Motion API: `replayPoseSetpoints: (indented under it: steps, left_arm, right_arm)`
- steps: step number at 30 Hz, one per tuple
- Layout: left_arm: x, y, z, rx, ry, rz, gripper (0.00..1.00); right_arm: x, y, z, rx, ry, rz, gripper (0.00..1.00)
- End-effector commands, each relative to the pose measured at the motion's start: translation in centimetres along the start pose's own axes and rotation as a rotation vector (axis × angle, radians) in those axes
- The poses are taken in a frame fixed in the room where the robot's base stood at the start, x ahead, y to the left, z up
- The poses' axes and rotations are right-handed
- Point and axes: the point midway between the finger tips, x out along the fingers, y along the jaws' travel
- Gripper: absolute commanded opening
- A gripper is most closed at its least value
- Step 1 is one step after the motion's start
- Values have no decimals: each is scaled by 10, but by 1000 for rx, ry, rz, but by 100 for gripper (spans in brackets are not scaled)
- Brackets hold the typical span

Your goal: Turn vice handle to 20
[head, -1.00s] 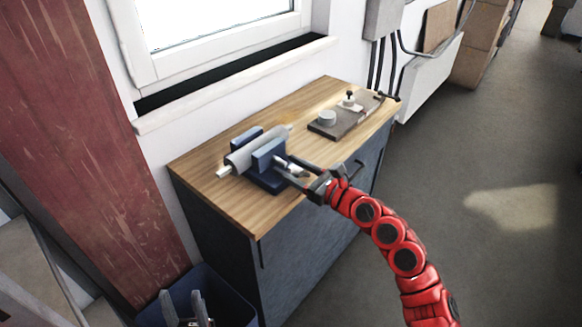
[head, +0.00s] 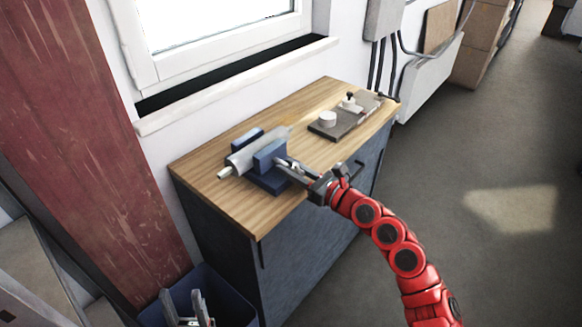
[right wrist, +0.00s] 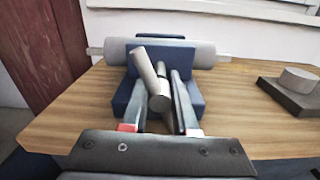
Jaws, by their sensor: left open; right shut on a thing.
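The blue vice (head: 268,162) stands on the wooden bench top, with a grey cylinder (head: 243,158) lying across it between its jaws. In the right wrist view the vice (right wrist: 192,92) faces me, and its light grey handle (right wrist: 151,77) leans up and to the left. My right gripper (head: 287,167) reaches the front of the vice; in the right wrist view its fingers (right wrist: 160,100) are closed around the handle's lower part. No number or scale is readable. My left gripper (head: 183,308) is open and empty at the bottom left, in front of the dark blue bin.
The wooden bench (head: 215,195) has a dark plate with a round knob (head: 328,119) to the right of the vice. A dark blue bin (head: 235,308) stands on the floor at the bench's left front. The window wall is behind; open floor lies to the right.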

Motion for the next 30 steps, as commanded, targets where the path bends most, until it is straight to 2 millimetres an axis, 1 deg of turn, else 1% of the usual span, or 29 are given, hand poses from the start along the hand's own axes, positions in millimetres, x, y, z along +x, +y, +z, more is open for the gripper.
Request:
replayPoseSetpoints:
  steps: [1, 6, 18, 24, 30]
  left_arm:
    - [4, 0, -1, 0, 0, 0, 50]
    - [13, -1, -2, 0, 0, 0, 50]
    - [29, -2, -5, 0, 0, 0, 50]
    - [33, -2, -6, 0, 0, 0, 50]
    - [34, -2, -6, 0, 0, 0, 50]
  right_arm:
    - [0, 0, 1, 31, 4, 0, 0]
    - [0, 1, 1, 157, 6, 2, 0]
    - [0, 0, 0, 425, 3, -1, 0]
    - [0, 0, -1, 496, 3, -1, 0]
    - [0, 0, -1, 523, 3, 0, 0]
